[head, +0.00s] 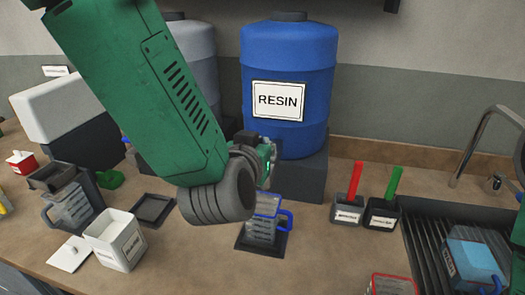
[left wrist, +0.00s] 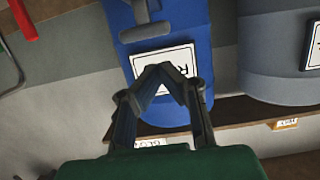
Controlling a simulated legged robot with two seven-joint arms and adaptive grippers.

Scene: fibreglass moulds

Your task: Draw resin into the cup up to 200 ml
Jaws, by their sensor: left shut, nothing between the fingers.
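The blue resin drum (head: 290,60) stands on a dark block (head: 300,178), its RESIN label (head: 278,101) facing me. A clear measuring cup (head: 264,228) with a blue rim and handle stands upright on a dark square pad below the drum. Its fill level is too small to read. My left gripper (head: 268,163) is in front of the drum's lower part, above the cup. In the left wrist view its fingertips (left wrist: 160,72) meet, empty, in front of the label. A dark grey tap (left wrist: 146,22) shows on the drum there; in the head view it is hidden. My right gripper is out of view.
A grey drum (head: 196,50) stands left of the blue one. Another jug (head: 72,208), a white box (head: 125,245) and a black tray (head: 153,208) lie left. Holders with red (head: 348,212) and green (head: 382,214) sticks and a sink (head: 425,250) holding a blue-topped container are right.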

